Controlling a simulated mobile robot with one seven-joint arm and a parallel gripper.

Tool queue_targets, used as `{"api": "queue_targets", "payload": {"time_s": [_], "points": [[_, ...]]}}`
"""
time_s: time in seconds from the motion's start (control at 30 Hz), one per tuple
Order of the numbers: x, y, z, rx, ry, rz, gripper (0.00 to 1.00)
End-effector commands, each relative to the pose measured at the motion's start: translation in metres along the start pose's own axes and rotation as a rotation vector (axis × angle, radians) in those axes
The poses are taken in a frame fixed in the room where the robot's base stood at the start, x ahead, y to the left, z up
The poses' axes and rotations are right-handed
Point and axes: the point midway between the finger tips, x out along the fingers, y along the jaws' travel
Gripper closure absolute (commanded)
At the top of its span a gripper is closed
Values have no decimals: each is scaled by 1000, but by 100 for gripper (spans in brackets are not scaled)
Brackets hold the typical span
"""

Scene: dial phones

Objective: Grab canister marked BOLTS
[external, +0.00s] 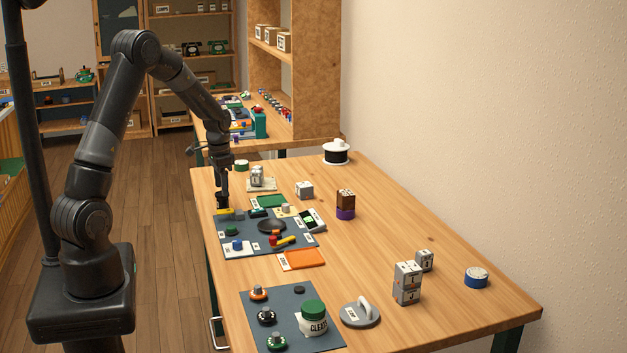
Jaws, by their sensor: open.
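I cannot read the word BOLTS on anything in the external view. A white jar with a green lid (312,318) stands on the near dark mat, and its label seems to read something like CLEATS. Other round containers are a white-and-black one (336,153) at the far right table edge, a low blue one with a pale top (476,279) at the right, and a small green-topped one (241,165) at the far left. My gripper (222,203) is open and points down at the table's left edge, just above a yellow piece (223,213). Its fingertips are small and hard to make out.
The table's right middle is mostly clear.

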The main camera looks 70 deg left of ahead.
Motion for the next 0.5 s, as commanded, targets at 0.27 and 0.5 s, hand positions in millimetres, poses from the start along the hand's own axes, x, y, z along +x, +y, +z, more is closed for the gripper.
{"api": "queue_targets", "payload": {"time_s": [0.27, 0.5], "points": [[40, 3, 2, 0, -3, 3, 37], [51, 3, 2, 0, -1, 1, 37]]}}
